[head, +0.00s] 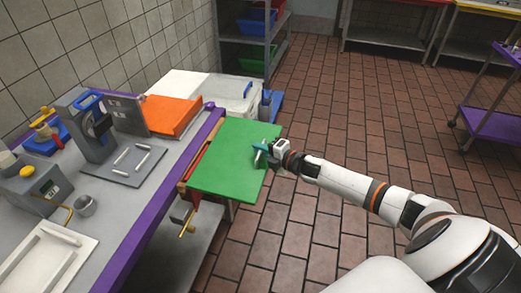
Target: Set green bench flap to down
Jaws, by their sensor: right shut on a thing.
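The green bench flap (226,157) sticks out from the right side of the workbench as a flat panel, roughly level with the bench top. My right gripper (262,154) is at the flap's right edge and is shut on it. The fingertips are small in the picture, and the arm reaches in from the lower right. A red bar (198,158) runs along the hinge side of the flap, with a yellow-tipped rod (187,222) below it. My left gripper does not show.
A white bin (235,92) stands beyond the flap.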

